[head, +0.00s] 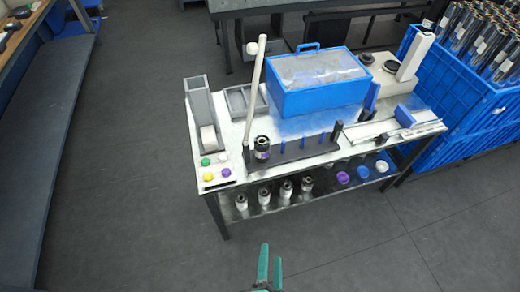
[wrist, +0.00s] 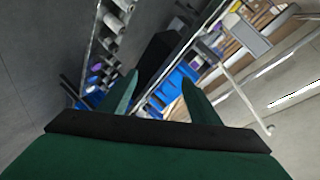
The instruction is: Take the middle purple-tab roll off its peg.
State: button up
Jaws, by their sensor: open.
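In the head view a dark roll with a purple patch (head: 262,148) stands at the left end of the peg rack (head: 292,150) on the table's front edge. Several grey-and-white rolls (head: 286,191) stand in a row on the lower shelf. Their tabs and pegs are too small to tell, so I cannot single out the middle purple-tab roll. The wrist view shows a row of rolls (wrist: 109,44) at upper left. My green gripper (head: 270,268) is at the bottom of the head view, apart from the table. In the wrist view its fingers (wrist: 158,92) are spread and empty.
A blue lidded bin (head: 318,97) sits on the table, with a tall white pole (head: 255,90) left of it. Purple, blue and white round pieces (head: 363,173) lie on the lower shelf. A blue crate (head: 455,105) of tubes stands right. The floor before the table is clear.

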jog(key=w+f+m+y, duration=0.2)
jog(key=w+f+m, duration=0.2)
jog(key=w+m, duration=0.5)
jog(key=m+t+y, duration=0.2)
jog(key=m+y, duration=0.2)
jog(key=m, duration=0.7)
send_near(264, 157)
jog(key=x, duration=0.5)
jog(key=shift+d+f, duration=0.2)
jog(key=shift+d, duration=0.05)
jog(key=shift+a+x, duration=0.2)
jog(key=shift+x, duration=2.95)
jog(key=shift+r, duration=0.15)
jog(key=shift+c, duration=0.4)
jog(key=c, duration=1)
